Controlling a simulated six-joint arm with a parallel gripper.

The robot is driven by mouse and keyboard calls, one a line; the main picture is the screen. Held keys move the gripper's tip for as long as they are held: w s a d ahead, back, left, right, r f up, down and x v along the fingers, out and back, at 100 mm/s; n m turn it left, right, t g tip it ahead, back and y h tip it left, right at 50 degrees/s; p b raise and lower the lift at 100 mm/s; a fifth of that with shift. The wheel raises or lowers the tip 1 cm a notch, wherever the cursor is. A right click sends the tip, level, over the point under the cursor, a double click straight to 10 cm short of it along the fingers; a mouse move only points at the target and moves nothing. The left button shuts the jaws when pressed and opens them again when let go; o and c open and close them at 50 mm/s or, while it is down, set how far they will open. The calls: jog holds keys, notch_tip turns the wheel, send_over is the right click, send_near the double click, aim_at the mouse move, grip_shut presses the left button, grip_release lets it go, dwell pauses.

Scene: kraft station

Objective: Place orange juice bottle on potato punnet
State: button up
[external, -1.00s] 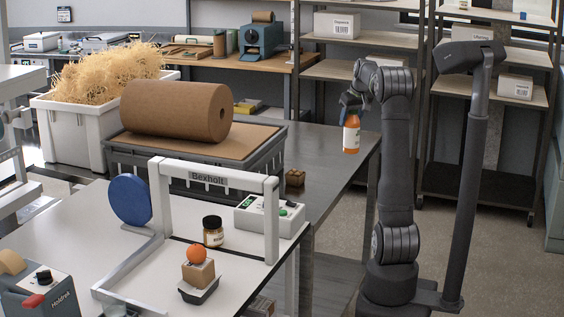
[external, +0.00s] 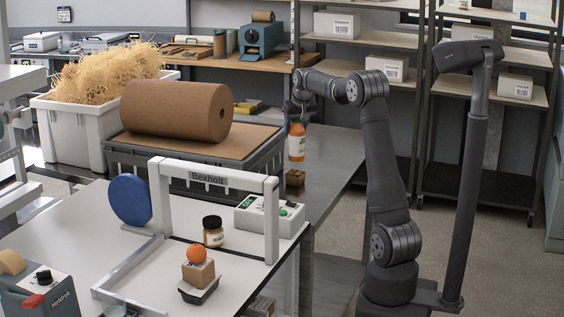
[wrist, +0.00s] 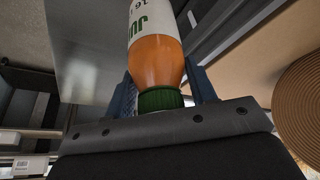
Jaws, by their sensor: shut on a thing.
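My gripper (external: 298,112) is shut on the orange juice bottle (external: 297,144), with the bottle hanging roughly upright below it in the external view. In the wrist view the bottle (wrist: 155,60) shows orange juice, a white label and a green cap, and the blue fingers of my gripper (wrist: 160,97) are on either side of its cap end. A small dark tray (external: 199,294) on the white table holds a brown block (external: 198,273) with an orange ball-shaped fruit (external: 196,252) on top. This tray may be the potato punnet; I cannot make out potatoes.
A white Bexholt frame (external: 272,220) stands on the white table. A dark-lidded jar (external: 213,232) and a control box (external: 270,215) are near it. A brown paper roll (external: 178,112) lies on a grey crate (external: 270,163).

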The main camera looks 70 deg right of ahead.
aim_at(295, 135)
jog(key=shift+w+f, duration=0.15)
jog(key=shift+w, duration=0.1)
jog(key=shift+f, duration=2.1)
jog(key=o, duration=1.5)
jog(key=shift+a+f, duration=0.1)
jog(key=shift+o, duration=0.2)
jog(key=shift+s+r, duration=0.1)
jog(key=shift+r, duration=0.45)
jog(key=v, duration=1.1)
jog(key=shift+a+r, duration=0.1)
